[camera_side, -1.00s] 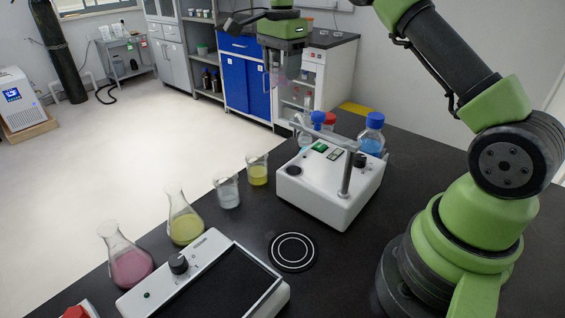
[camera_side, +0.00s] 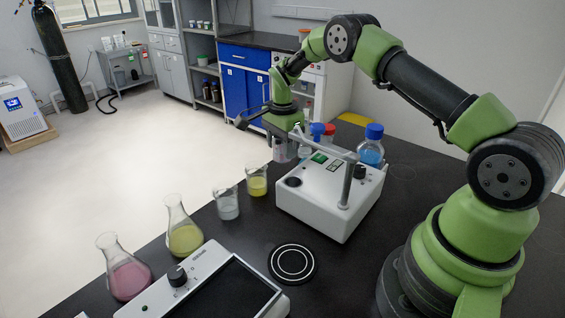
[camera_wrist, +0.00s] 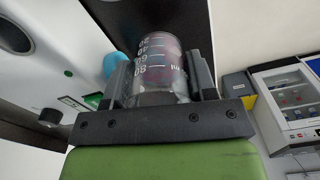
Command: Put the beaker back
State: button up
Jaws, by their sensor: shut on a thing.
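My gripper (camera_side: 284,132) is low at the back edge of the bench, beyond the white instrument. It is shut on a clear beaker (camera_side: 281,152) with pinkish-purple content. The instrument's metal rail partly covers the gripper and beaker, and I cannot tell whether the beaker touches the bench. In the wrist view the beaker (camera_wrist: 160,62) sits between my two dark fingers (camera_wrist: 160,82), with white graduation marks facing the camera. Two other beakers stand left of the instrument, one pale (camera_side: 228,205) and one with yellow liquid (camera_side: 257,182).
The white instrument (camera_side: 322,205) with its rail stands just in front of my gripper. A blue-capped bottle (camera_side: 371,150) and a red cap (camera_side: 328,130) are close by to the right. Flasks with yellow (camera_side: 184,238) and pink (camera_side: 128,277) liquid line the left edge. A black ringed disc (camera_side: 292,263) lies in front.

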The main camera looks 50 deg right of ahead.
aim_at(282, 161)
jog(key=shift+f, duration=2.25)
jog(key=shift+f, duration=0.2)
jog(key=o, duration=0.7)
